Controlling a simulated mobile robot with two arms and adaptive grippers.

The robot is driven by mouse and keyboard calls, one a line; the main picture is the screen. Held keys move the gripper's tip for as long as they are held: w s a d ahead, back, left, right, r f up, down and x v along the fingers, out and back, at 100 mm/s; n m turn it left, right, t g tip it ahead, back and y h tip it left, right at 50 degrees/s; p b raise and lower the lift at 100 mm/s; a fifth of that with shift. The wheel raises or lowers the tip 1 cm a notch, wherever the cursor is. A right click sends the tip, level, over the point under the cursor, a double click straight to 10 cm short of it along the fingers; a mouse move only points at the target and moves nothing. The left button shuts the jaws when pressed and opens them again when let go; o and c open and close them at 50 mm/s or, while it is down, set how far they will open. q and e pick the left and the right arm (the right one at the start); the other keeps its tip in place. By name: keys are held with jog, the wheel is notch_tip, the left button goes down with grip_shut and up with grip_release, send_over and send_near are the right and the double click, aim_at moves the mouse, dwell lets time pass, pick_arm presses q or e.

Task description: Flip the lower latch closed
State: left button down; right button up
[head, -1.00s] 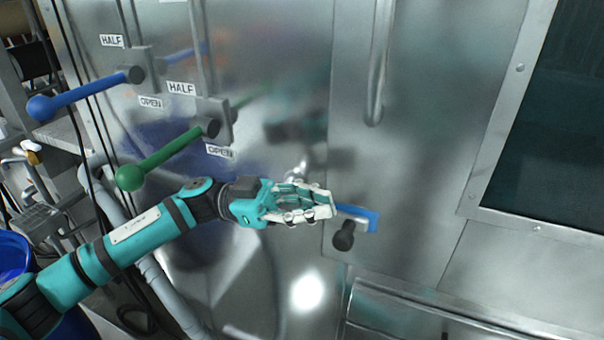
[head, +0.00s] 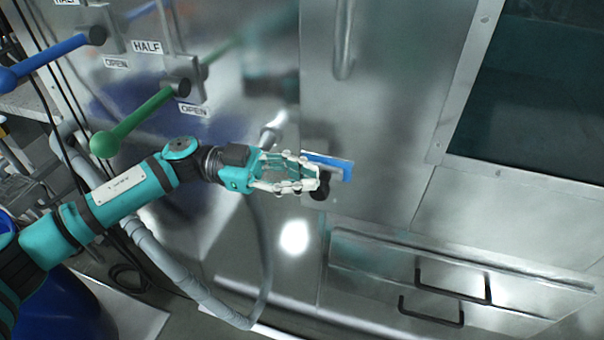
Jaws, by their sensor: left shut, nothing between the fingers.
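The lower latch (head: 335,164) is a blue bar on the lower left part of the steel door panel (head: 385,110), with a black knob (head: 321,187) just below it. My left gripper (head: 318,178) is shut and empty. Its fingertips are right at the latch and knob in the picture and hide the latch's left part. I cannot tell whether they touch it. The right gripper is not in view.
A green lever (head: 135,125) and a blue lever (head: 50,62) stick out at the upper left, near HALF and OPEN labels. A grey hose (head: 265,260) hangs below my gripper. Black handles (head: 452,287) sit at the lower right, and a dark window (head: 550,90) at the right.

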pick_arm(q)
jog(key=v, duration=1.2)
dwell(0.4)
